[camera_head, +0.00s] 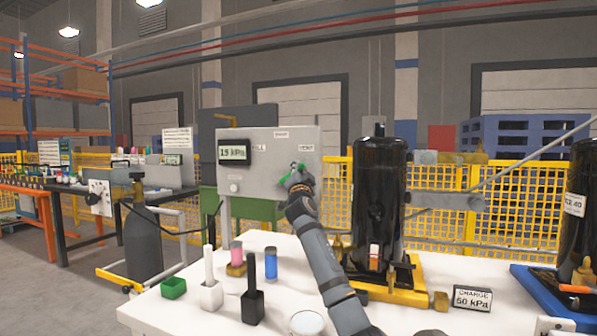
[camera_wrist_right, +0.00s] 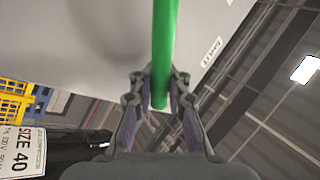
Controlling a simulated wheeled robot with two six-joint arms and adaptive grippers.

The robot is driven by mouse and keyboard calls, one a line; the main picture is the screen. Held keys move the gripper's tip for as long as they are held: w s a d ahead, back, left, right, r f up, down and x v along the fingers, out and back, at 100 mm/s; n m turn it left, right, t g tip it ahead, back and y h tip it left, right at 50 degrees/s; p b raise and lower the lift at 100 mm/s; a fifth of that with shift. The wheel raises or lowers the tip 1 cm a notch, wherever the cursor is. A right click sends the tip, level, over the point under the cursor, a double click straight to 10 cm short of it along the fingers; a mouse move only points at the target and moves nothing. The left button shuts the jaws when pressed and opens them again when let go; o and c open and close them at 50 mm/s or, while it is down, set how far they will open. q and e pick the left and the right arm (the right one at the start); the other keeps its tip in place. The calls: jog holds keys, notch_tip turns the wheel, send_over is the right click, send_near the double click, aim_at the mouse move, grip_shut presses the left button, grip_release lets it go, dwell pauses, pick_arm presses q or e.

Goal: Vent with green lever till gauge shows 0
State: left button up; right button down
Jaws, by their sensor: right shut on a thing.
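The gauge (camera_head: 233,152) on the grey panel (camera_head: 265,190) reads 19 kPa in the head view. The green lever (camera_head: 291,173) sits on the right side of that panel, below a label that seems to read VENT. My right gripper (camera_head: 296,178) is at the lever and mostly covers it. In the right wrist view the green lever (camera_wrist_right: 165,50) runs down between the two fingers of my right gripper (camera_wrist_right: 160,98), which is shut on it near its end. My left gripper is not in view.
A white table (camera_head: 190,315) in front holds a black cylinder (camera_head: 380,200) on a yellow base, small bottles, a green box (camera_head: 173,288) and a sign reading CHARGE 60 kPa (camera_head: 472,298). Another black cylinder (camera_head: 577,225) stands at right. A yellow fence (camera_head: 450,200) runs behind.

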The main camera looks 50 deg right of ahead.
jog(key=shift+a, duration=0.1)
jog(key=c, duration=1.8)
grip_release()
jog(key=o, duration=0.5)
jog(key=shift+a+r, duration=0.1)
jog(key=shift+a, duration=0.15)
jog(key=shift+d, duration=0.1)
notch_tip(320, 180, up, 10)
jog(key=shift+f, duration=0.1)
